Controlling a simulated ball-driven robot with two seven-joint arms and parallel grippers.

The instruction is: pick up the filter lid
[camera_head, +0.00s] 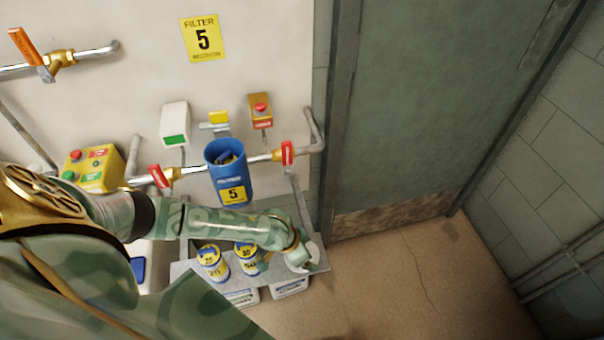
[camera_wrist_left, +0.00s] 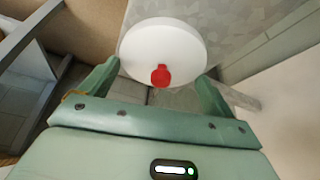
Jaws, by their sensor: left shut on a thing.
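The filter lid, a white round disc with a red tab, fills the upper middle of the left wrist view (camera_wrist_left: 165,42). In the head view the lid (camera_head: 301,264) shows partly behind my gripper, at the right end of the grey shelf. My left gripper (camera_head: 303,258) is shut on the lid; in the left wrist view its two fingers (camera_wrist_left: 158,80) sit on either side of it. Whether the lid touches the shelf I cannot tell. The blue filter housing (camera_head: 236,178), marked 5, is open at the top on the pipe. My right gripper is not in view.
Two blue-and-yellow cans (camera_head: 212,262) stand on the shelf (camera_head: 182,270) left of the gripper. White containers (camera_head: 290,287) stand below it. Red valve handles (camera_head: 288,153) flank the housing. A grey door (camera_head: 425,100) and open floor (camera_head: 400,275) are at right.

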